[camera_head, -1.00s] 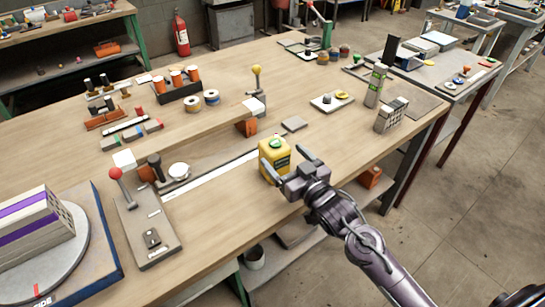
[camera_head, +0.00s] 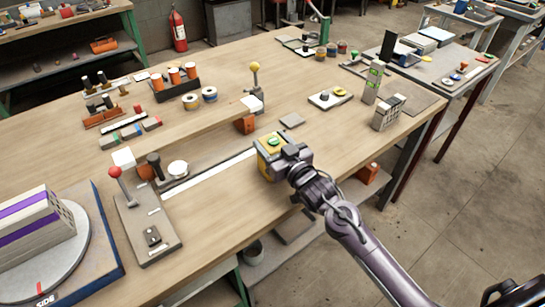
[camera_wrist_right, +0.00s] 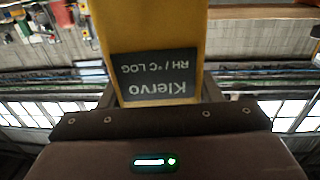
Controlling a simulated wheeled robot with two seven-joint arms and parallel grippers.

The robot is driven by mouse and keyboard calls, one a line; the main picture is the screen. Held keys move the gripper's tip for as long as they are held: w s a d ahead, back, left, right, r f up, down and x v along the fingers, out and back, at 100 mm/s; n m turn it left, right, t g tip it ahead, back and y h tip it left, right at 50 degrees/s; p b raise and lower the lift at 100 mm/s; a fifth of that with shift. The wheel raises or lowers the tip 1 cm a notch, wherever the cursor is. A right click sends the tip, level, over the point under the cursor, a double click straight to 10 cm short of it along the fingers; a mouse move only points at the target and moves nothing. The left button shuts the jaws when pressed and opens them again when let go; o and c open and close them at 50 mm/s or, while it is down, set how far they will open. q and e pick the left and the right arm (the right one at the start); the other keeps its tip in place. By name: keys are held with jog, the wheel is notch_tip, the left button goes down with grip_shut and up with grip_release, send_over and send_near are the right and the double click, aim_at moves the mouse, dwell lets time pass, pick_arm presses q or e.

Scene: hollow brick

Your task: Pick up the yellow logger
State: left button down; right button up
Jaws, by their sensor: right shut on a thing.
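The yellow logger (camera_head: 267,148) stands on the wooden table near its front edge, with a green spot on its top. My right gripper (camera_head: 275,157) is shut on it, with the gripper body covering its right side. In the right wrist view the logger's yellow body (camera_wrist_right: 150,30) fills the middle between the fingers, with a dark label reading "Klervo RH / °C LOG" upside down. I cannot tell whether the logger's base is clear of the table. My left gripper is not in view.
A lever plate with a red knob (camera_head: 114,172) and a turntable with a purple-striped brick (camera_head: 35,225) are at the left. A hollow block (camera_head: 388,113) and a white tray (camera_head: 330,98) stand to the right. Bare table lies in front of the lever plate.

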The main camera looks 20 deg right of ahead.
jog(key=c, duration=0.7)
jog(key=shift+r, duration=0.1)
